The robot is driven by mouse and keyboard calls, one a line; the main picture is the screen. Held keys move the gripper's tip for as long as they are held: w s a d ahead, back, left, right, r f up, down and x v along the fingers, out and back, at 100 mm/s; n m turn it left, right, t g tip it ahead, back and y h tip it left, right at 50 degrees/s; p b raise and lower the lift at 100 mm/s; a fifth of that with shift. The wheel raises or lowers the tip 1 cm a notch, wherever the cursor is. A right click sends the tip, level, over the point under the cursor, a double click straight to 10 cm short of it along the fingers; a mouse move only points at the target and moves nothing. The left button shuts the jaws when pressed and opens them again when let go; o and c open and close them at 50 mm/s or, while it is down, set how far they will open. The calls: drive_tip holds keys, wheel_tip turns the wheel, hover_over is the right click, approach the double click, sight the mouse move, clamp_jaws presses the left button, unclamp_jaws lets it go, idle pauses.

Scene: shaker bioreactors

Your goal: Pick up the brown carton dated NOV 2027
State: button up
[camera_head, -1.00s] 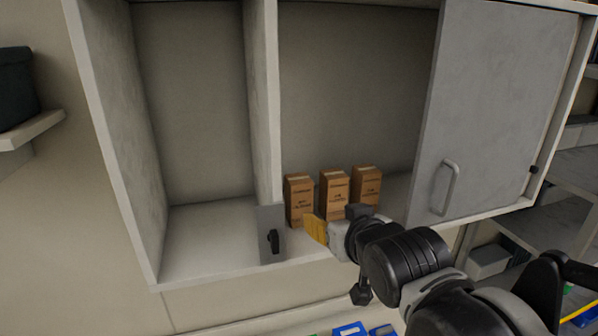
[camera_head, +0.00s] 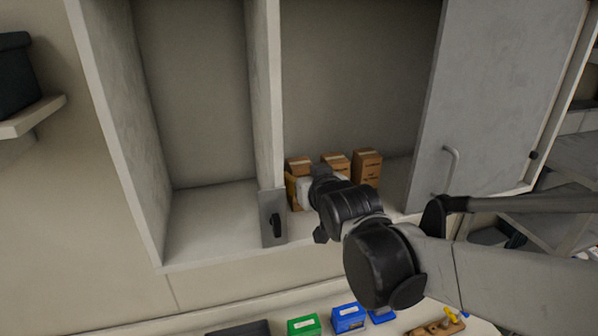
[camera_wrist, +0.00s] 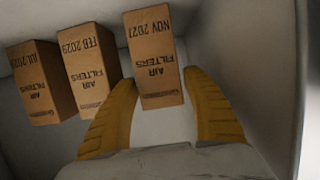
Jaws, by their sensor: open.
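The brown carton dated NOV 2027 (camera_wrist: 155,58) stands at the right of the row in the wrist view, its AIR FILTERS print upside down. The two yellow fingers of my gripper (camera_wrist: 162,88) are open, one on each side of its lower part, with gaps visible on both sides. In the head view, my gripper (camera_head: 296,194) is in front of the leftmost carton (camera_head: 299,163), which matches this one by its place in the row. My gripper and wrist hide most of that carton's front.
The cabinet's divider (camera_head: 266,100) is close to the left, and a grey door (camera_head: 490,100) is at the right. The left compartment is empty.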

drive_tip(key=shift+w+a+f, duration=0.2)
drive_tip(key=shift+w+a, duration=0.05)
drive_tip(key=shift+w, duration=0.4)
drive_tip(key=shift+s+d, duration=0.1)
drive_tip(key=shift+s, duration=0.1)
drive_tip(key=shift+w, duration=0.1)
drive_tip(key=c, duration=1)
drive_tip(key=shift+r, duration=0.1)
drive_tip(key=shift+c, duration=0.2)
